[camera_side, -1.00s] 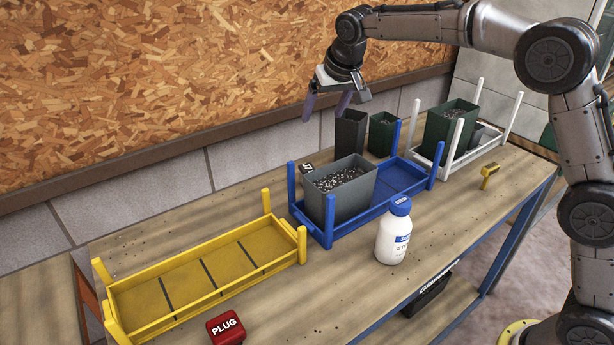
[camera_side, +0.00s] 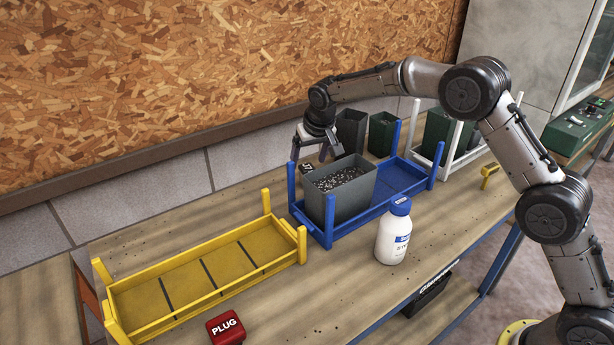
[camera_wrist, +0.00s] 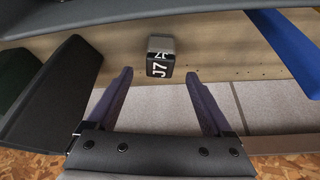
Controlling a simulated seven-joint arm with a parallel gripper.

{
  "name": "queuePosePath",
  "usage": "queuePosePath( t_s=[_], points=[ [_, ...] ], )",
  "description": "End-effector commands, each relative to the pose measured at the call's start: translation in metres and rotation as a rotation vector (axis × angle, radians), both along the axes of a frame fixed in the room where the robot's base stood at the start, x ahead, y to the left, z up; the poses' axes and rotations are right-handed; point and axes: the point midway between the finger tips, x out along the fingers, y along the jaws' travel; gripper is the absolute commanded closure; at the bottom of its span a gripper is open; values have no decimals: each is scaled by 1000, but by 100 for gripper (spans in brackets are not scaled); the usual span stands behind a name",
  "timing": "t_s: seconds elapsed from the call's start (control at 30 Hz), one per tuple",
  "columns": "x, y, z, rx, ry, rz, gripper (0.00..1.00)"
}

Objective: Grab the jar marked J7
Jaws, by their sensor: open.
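The jar marked J7 (camera_wrist: 160,58) is a small dark block-like container with white lettering on its face and a lighter grey top side. In the wrist view it stands on the wooden bench, ahead of and between my fingers but apart from them. In the side view the jar (camera_side: 307,168) shows at the back of the bench, behind the blue rack's left end. My gripper (camera_side: 317,152) hangs just above and beside it there. In the wrist view my gripper (camera_wrist: 158,100) is open, with nothing between its fingers.
The grey pot of speckled soil (camera_side: 338,195) stands in the blue rack (camera_side: 405,178), close to my gripper. Dark empty pots (camera_side: 351,131) stand to the right.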

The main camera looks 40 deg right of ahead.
Motion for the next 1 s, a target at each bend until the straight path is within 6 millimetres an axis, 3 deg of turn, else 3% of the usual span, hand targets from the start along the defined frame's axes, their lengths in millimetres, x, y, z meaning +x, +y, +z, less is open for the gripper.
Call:
queuePosePath(
  t_s=[0.27, 0.6, 1.0],
  points=[
    [13, -3, -37, 0, 3, 0, 15],
    [15, -3, -42, 0, 1, 0, 17],
    [15, -3, -42, 0, 2, 0, 89]
  ],
)
